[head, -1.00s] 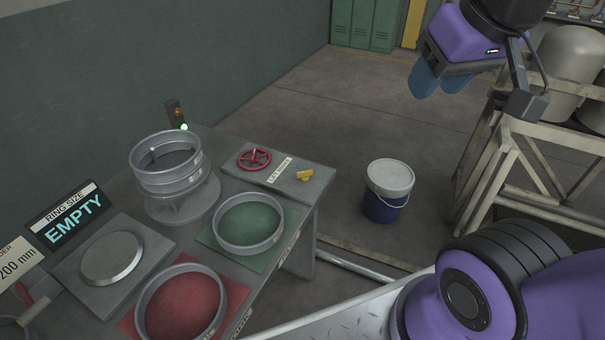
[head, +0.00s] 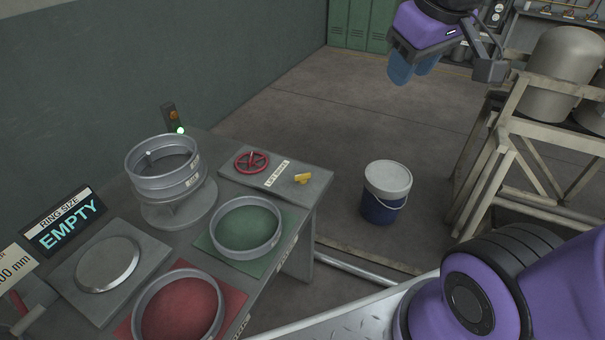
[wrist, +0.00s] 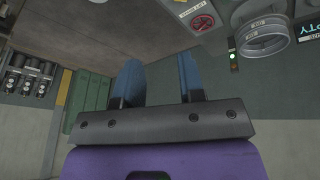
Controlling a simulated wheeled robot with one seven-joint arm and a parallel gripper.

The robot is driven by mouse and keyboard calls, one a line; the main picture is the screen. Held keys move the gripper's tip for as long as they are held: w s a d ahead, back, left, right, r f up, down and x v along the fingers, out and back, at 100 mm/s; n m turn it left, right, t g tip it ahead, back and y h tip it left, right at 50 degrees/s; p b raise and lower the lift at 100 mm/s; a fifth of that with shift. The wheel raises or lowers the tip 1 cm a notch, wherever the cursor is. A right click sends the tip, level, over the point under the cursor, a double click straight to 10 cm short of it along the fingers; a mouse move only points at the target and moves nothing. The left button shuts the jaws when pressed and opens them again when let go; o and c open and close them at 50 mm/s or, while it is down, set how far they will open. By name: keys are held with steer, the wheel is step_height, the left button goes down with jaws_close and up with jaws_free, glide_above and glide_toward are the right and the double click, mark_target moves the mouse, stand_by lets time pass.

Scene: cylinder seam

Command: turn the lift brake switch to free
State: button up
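The lift brake switch is a small yellow knob (head: 302,178) on a grey panel (head: 318,185) at the far right corner of the workbench. A label reading LIFT BRAKE (head: 277,173) lies to its left. My gripper (head: 412,68) is up in the air at the upper right of the head view, well apart from the switch. Its two blue fingers (wrist: 161,82) stand apart with nothing between them in the wrist view. The knob itself is hard to make out in the wrist view, where the panel (wrist: 182,7) is at the top edge.
A red handwheel (head: 252,162) sits left of the label. Stacked metal rings (head: 163,180), a green tray (head: 283,252) and a red tray (head: 232,297) occupy the bench. A blue bucket (head: 381,208) stands on the floor right of it. A frame with tanks (head: 500,165) is at right.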

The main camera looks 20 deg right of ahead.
steer(key=w+f+n+g, duration=0.1)
steer(key=w+f+n, duration=0.35)
steer(key=w, duration=0.65)
steer(key=n+g, duration=0.3)
steer(key=n, duration=0.8)
glide_above(303, 178)
step_height(303, 178, down, 30)
steer(key=shift+y, duration=0.3)
steer(key=f, duration=1.1)
steer(key=shift+w, duration=0.25)
jaws_close()
